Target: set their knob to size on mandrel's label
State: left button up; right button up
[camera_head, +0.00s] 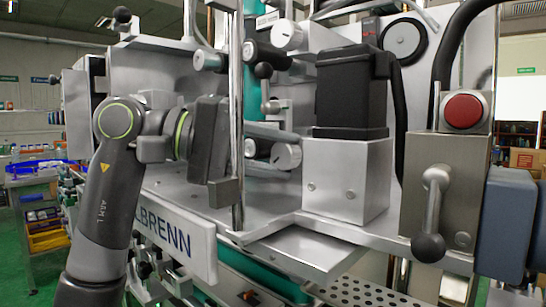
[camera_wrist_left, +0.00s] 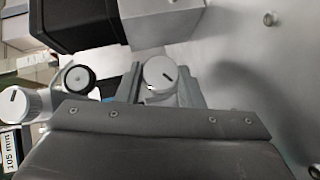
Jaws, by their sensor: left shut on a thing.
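Two more knobs, left (camera_head: 208,60) and right (camera_head: 288,36), are higher up. A label reading "105 mm" (camera_wrist_left: 12,150) is at the left wrist view's left edge. I cannot make out the mandrel surely.
A chrome post (camera_head: 237,100) stands close to my left gripper. A black box on a silver block (camera_head: 345,180) is right of it. A control box with a red button (camera_head: 463,111) and a lever (camera_head: 432,210) is further right. A nameplate (camera_head: 170,240) is below.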

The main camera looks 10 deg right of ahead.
dwell(0.4)
pick_arm(q)
jog(key=o, duration=1)
jog(key=v, duration=1.7)
jog(key=shift+a+p, duration=0.2)
jog(key=shift+p, duration=0.25)
jog(key=shift+r, duration=0.1)
